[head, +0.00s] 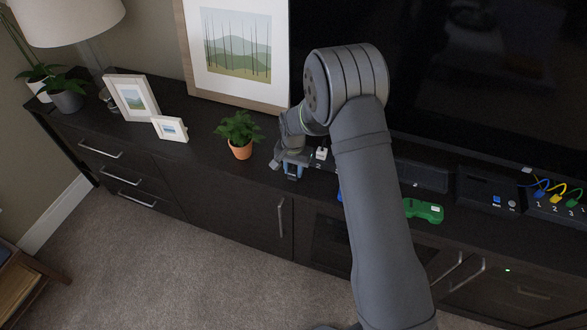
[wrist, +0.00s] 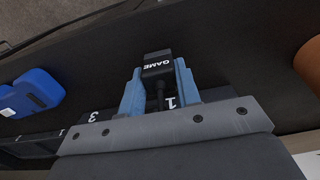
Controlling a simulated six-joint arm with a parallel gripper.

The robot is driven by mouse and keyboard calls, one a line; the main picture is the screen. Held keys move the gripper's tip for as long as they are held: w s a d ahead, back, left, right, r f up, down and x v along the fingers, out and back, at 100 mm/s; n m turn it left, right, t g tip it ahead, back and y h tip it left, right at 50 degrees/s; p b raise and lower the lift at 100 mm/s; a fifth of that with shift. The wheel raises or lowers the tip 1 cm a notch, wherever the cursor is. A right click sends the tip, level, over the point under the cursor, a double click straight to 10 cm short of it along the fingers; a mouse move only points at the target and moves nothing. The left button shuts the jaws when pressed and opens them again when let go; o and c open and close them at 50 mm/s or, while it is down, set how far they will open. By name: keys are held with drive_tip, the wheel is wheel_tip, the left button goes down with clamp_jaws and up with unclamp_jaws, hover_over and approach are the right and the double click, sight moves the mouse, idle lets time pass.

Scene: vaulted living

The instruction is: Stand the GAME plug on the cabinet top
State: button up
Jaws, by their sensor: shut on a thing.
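The GAME plug (wrist: 156,68) is a small black block with white GAME lettering and a dark cable running from it back toward my gripper. In the wrist view my gripper (wrist: 160,84) has its two blue fingers shut on it, one on each side. In the head view my gripper (head: 291,168) is over the front part of the dark cabinet top (head: 190,112), right of the potted plant. The plug cannot be made out there. I cannot tell whether the plug touches the top.
The potted plant (head: 240,150) stands close left of my gripper. A white plug (head: 321,153) is just right of it. A blue controller (wrist: 36,92) and a green controller (head: 423,210) lie further right. A numbered strip (wrist: 45,143) shows below the fingers.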

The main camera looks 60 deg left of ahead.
sight(293, 169)
drive_tip(key=o, duration=1)
drive_tip(key=shift+f, duration=0.1)
drive_tip(key=shift+c, duration=0.2)
wheel_tip(293, 169, up, 12)
drive_tip(key=shift+f, duration=4.05)
